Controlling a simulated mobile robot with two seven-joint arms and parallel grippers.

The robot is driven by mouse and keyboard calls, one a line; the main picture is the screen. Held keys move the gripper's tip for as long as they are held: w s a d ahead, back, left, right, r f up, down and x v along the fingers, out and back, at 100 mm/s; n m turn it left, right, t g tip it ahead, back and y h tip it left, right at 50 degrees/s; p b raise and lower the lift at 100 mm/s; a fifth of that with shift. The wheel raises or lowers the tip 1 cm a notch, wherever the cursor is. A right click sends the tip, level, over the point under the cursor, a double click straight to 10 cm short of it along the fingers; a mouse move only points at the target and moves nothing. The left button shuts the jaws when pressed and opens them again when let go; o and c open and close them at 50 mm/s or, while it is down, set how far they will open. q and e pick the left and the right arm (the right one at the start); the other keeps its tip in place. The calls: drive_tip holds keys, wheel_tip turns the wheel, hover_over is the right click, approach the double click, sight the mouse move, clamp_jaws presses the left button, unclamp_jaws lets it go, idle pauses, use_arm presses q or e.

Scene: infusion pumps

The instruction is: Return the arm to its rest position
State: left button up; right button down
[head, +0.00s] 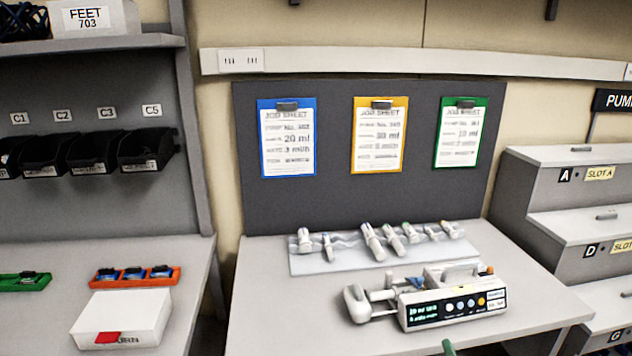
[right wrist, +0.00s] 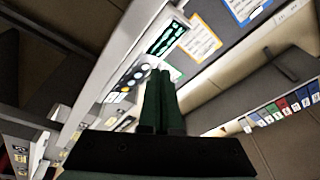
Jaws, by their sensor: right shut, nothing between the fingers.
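My right gripper (head: 448,347) barely shows in the head view, as a green fingertip at the bottom edge in front of the table. In the right wrist view its two dark green fingers (right wrist: 162,80) stand together, shut and empty. The rest of my right arm is out of the head view. The white infusion pump (head: 452,305) lies on the table beyond the gripper, apart from it. Its lit display shows in the right wrist view (right wrist: 165,38). My left gripper is not in view.
A pale tray (head: 310,262) with several syringes lies behind the pump on the table (head: 270,320). Three clipboards hang on the dark panel (head: 335,200). A stepped grey rack (head: 560,210) stands at right. A white box (head: 122,318) and an orange tray (head: 135,283) sit on the left bench.

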drive_tip(key=s+a+f+n+g+y, duration=0.2)
drive_tip(key=s+a+f+n+g, duration=0.3)
drive_tip(key=s+f, duration=0.4)
drive_tip(key=s+a+f+n+g+y, duration=0.1)
drive_tip(key=s+a+f+n+g, duration=0.4)
drive_tip(key=s, duration=0.8)
wheel_tip(320, 180, down, 4)
drive_tip(key=a+n, duration=0.2)
drive_tip(key=n, duration=0.2)
drive_tip(key=shift+s+a+f+y+p, duration=0.2)
drive_tip(key=shift+s+f+y+p, duration=0.1)
drive_tip(key=shift+s+y, duration=0.1)
